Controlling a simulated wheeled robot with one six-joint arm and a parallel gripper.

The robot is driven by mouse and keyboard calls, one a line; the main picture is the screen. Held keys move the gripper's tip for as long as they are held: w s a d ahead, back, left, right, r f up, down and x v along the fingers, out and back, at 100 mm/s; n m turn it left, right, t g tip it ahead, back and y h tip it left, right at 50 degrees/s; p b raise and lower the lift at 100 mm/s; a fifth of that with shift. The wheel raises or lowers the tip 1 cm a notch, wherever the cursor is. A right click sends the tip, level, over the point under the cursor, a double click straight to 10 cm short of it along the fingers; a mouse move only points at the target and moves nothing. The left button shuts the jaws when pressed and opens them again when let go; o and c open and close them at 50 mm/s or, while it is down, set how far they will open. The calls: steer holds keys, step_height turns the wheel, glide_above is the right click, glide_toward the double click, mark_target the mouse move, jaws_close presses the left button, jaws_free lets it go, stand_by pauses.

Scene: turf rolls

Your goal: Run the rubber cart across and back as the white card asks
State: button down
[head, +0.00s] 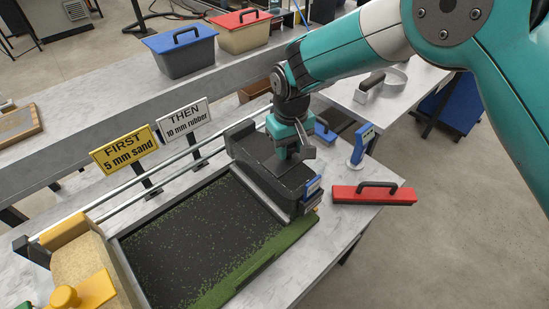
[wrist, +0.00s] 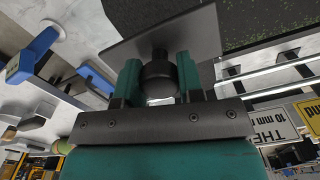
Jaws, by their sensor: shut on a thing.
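The rubber cart (head: 262,172) is a dark grey box spanning the right end of the turf bed (head: 195,235). My gripper (head: 287,148) is above it, shut on its upright knob. In the wrist view the dark round knob (wrist: 158,72) sits between my teal fingers (wrist: 158,82). The bed is mostly black with green specks, with a green strip along its front edge. The white card (head: 187,118) reads "THEN 10 mm rubber". The yellow card (head: 124,150) reads "FIRST 5 mm sand". The cart's contents cannot be seen.
A yellow-handled sand-coloured cart (head: 84,262) stands at the bed's left end. Rails (head: 165,182) run along the back. A red bar with a black handle (head: 374,194) and a blue upright device (head: 361,143) are to the right. Blue (head: 183,52) and red (head: 242,32) lidded bins stand behind.

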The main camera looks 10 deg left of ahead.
steer(key=w+d, duration=0.5)
steer(key=w, duration=0.2)
steer(key=shift+b, duration=0.3)
steer(key=shift+w+r, duration=0.15)
steer(key=shift+w, duration=0.05)
steer(key=c, duration=0.7)
jaws_free()
steer(key=shift+d, duration=0.15)
steer(key=shift+c, duration=0.2)
steer(key=shift+s, duration=0.1)
step_height(320, 180, up, 17)
steer(key=b, duration=0.3)
steer(key=shift+r, duration=0.15)
